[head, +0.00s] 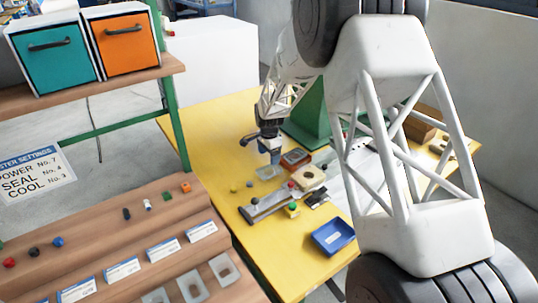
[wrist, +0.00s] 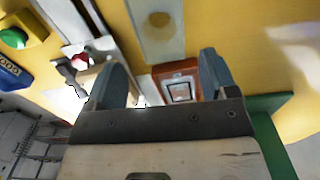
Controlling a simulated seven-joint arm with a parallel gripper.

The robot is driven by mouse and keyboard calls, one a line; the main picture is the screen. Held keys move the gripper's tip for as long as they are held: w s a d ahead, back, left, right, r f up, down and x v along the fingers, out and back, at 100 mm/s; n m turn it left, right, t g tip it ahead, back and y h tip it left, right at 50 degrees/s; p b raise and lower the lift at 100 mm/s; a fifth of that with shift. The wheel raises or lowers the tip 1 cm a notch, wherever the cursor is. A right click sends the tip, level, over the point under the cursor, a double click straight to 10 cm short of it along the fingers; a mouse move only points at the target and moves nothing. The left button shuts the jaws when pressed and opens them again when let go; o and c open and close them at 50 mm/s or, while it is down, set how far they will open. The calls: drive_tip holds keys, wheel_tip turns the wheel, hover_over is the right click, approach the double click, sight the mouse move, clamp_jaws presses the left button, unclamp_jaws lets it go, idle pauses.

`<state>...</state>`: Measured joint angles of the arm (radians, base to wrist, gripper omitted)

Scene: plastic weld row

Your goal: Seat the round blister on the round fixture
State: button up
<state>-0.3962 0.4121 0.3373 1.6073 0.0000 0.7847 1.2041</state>
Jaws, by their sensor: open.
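A clear blister (head: 268,173) lies on the yellow table just below my gripper (head: 270,156). In the wrist view a clear piece with a rounded brownish patch (wrist: 158,42) lies ahead of the fingers; its full outline is cut off. The beige block with a round opening (head: 309,178), which looks like the round fixture, stands to the right of the blister. A reddish-brown fixture with a squarish recess (head: 296,158) stands right of my gripper. It also shows between the fingers in the wrist view (wrist: 180,88). My gripper (wrist: 163,72) is open, with nothing held between its fingers.
A grey metal rail (head: 262,206), a yellow box with a green button (head: 292,210) and a blue tray (head: 333,236) stand nearer the front. A green machine column (head: 306,122) rises behind. A stepped wooden rack (head: 110,235) stands left.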

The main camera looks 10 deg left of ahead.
sight(269, 167)
drive_tip(key=shift+f, duration=0.1)
idle(0.3)
drive_tip(key=shift+f, duration=3.35)
drive_tip(key=shift+c, duration=0.3)
drive_tip(key=c, duration=0.5)
drive_tip(key=shift+r, duration=0.1)
drive_tip(key=shift+r, duration=2.15)
drive_tip(key=d+r, duration=0.1)
drive_tip(key=d, duration=0.4)
drive_tip(key=s+d+r, duration=0.1)
drive_tip(key=d, duration=0.4)
drive_tip(key=d+r, duration=0.2)
drive_tip(key=d, duration=0.4)
drive_tip(key=shift+s+r, duration=0.1)
drive_tip(key=shift+s, duration=0.2)
